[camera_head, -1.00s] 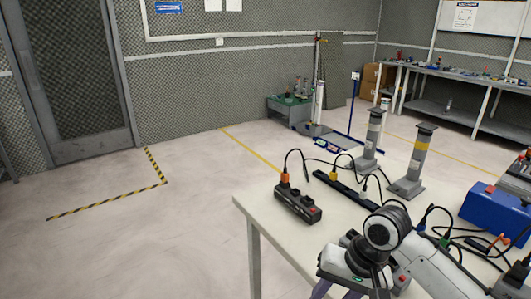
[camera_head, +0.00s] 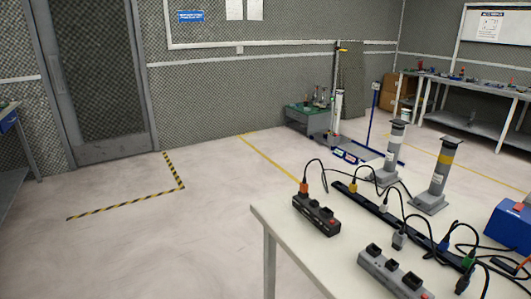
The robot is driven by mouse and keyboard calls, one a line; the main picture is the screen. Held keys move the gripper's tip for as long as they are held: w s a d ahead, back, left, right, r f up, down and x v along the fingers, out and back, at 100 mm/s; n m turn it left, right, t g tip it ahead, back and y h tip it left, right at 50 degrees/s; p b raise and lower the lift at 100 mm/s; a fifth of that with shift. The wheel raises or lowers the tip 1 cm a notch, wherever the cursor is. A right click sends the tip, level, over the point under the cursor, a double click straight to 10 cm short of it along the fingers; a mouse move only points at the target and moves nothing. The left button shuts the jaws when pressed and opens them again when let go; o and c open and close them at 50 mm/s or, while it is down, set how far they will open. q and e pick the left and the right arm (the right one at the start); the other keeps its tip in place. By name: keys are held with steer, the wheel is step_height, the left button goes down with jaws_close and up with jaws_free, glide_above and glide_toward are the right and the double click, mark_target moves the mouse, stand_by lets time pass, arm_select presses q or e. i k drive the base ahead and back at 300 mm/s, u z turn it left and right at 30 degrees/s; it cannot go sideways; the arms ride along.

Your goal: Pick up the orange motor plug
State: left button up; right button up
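The orange motor plug (camera_head: 304,188) sits upright at the left end of a black socket block (camera_head: 318,217), near the left side of the white table (camera_head: 285,237). A black cable rises from the plug and arcs right toward a long black power strip (camera_head: 376,208). The plug appears seated in the block. Neither of my grippers is in view.
A yellow plug (camera_head: 352,186), a white plug (camera_head: 384,208) and a blue plug (camera_head: 444,243) stand along the strip. A grey socket block (camera_head: 388,272) lies nearer. Grey posts (camera_head: 438,177) and a blue box (camera_head: 511,222) stand right. Cables crowd the table's right.

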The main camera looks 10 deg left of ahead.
mark_target(304, 186)
steer(key=u, duration=1.5)
steer(key=i, duration=2.15)
steer(key=z, duration=3.05)
